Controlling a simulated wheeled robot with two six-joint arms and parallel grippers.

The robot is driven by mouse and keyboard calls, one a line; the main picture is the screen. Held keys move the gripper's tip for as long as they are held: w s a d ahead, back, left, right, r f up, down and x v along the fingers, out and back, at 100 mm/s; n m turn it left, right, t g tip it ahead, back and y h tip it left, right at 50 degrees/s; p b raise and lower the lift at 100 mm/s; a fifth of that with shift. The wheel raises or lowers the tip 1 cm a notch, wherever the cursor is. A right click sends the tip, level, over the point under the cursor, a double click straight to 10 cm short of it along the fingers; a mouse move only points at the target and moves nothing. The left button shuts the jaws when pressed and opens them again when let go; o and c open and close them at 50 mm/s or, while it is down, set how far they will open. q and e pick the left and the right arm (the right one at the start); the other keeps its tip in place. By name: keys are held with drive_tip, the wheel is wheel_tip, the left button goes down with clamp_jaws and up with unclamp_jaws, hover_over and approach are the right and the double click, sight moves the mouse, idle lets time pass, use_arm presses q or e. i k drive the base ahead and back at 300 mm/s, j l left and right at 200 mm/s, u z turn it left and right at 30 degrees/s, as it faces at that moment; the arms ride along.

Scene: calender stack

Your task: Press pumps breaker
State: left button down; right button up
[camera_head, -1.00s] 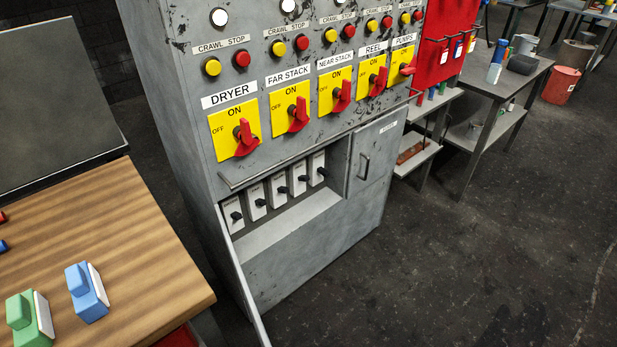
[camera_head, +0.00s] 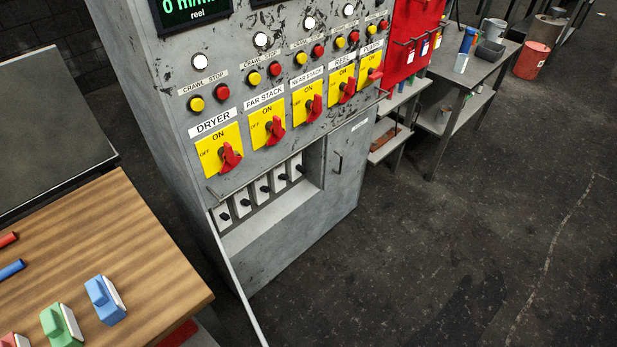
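The grey control cabinet (camera_head: 275,253) stands in the middle of the view. Its row of red rotary switches on yellow plates is labelled DRYER, FAR STACK, NEAR STACK, REEL and PUMPS. The PUMPS switch (camera_head: 374,76) is at the far right end of that row, and its handle points sideways. Below, an open recess holds a row of small breakers with black toggles. The breakers' labels are too small to read. Neither of my grippers is in view.
A red tool board (camera_head: 417,35) and a grey table (camera_head: 470,65) are at the right. The dark floor (camera_head: 470,240) in front right is clear.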

sight(300, 168)
drive_tip(key=l, duration=0.5)
drive_tip(key=i+l, duration=0.15)
drive_tip(key=l, duration=0.4)
drive_tip(key=l+z, duration=0.1)
drive_tip(key=l, duration=0.4)
drive_tip(key=i+l, duration=0.2)
drive_tip(key=i, duration=0.2)
drive_tip(key=i+l, duration=0.2)
drive_tip(key=i, duration=0.15)
